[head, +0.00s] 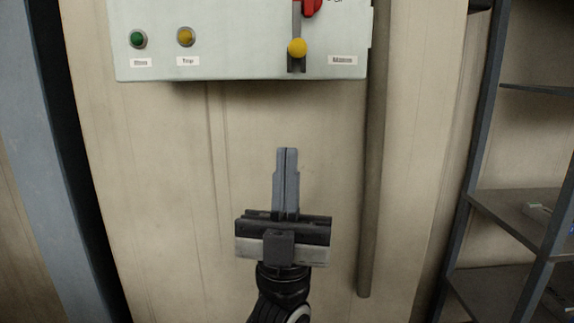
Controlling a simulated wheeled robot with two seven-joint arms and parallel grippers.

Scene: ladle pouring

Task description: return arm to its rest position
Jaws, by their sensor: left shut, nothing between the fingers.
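My left gripper (287,151) is in the lower middle of the head view, pointing up. Its two grey fingers are together with nothing between them. It is below the pale control box (240,65) and apart from it, in front of the beige wall panel. My right gripper is not in view.
The box carries a green button (138,39), a yellow button (185,37), a lever with a yellow knob (297,47) and a red part (312,6). A vertical pipe (375,180) runs right of my gripper. A dark metal shelf (510,215) stands at the right.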

